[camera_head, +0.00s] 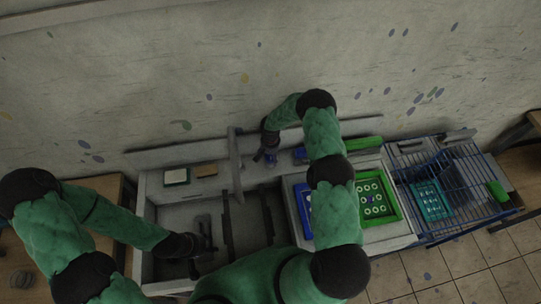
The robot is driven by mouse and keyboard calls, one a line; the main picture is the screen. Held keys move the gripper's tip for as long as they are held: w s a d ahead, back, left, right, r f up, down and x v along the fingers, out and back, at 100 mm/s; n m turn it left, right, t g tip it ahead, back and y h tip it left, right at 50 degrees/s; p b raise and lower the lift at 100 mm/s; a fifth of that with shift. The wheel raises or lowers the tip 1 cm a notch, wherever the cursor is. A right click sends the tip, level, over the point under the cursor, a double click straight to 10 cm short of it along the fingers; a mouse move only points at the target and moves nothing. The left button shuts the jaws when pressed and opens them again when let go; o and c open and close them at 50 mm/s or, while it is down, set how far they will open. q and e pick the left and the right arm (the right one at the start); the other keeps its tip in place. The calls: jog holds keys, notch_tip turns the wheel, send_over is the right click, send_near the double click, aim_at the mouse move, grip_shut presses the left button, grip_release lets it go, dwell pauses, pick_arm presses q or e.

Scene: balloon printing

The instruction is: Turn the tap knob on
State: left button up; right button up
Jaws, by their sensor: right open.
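My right gripper (266,156) reaches over the back ledge of the grey sink unit, pointing down with its jaws open. A small bluish part (271,159) shows at its fingertips; it may be the tap knob, but it is too small and dark to be sure. I cannot tell whether the fingers touch it. My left gripper (207,237) is low over the left basin (173,216) of the sink unit. Its fingers are dark against the basin, and their opening cannot be made out.
A blue tray (301,208) and a green tray (402,216) with round pieces stand right of the basins. A blue wire rack (462,196) is further right. A pale sponge-like block (176,177) and a brown block (207,170) lie on the back-left ledge. An upright divider (234,160) stands left of my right gripper.

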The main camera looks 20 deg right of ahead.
jog(key=c, duration=1.2)
jog(key=shift+o, duration=0.2)
jog(key=shift+f+n+b, duration=0.15)
jog(key=shift+n+b, duration=0.25)
jog(key=shift+b, duration=0.4)
jog(key=n+b, duration=0.6)
jog(key=b, duration=0.2)
jog(key=shift+f+n, duration=0.15)
jog(key=shift+n, duration=0.15)
jog(key=n+b, duration=0.2)
jog(key=shift+n, duration=0.3)
jog(key=n+b, duration=0.1)
jog(key=n, duration=0.1)
jog(key=shift+s+n+b, duration=0.1)
jog(key=shift+n+b, duration=0.2)
jog(key=shift+n, duration=0.1)
jog(key=n+b, duration=0.1)
jog(key=n, duration=0.3)
jog(key=shift+n+b, duration=0.35)
jog(key=shift+n, duration=0.05)
jog(key=shift+r, duration=0.2)
jog(key=shift+n, duration=0.3)
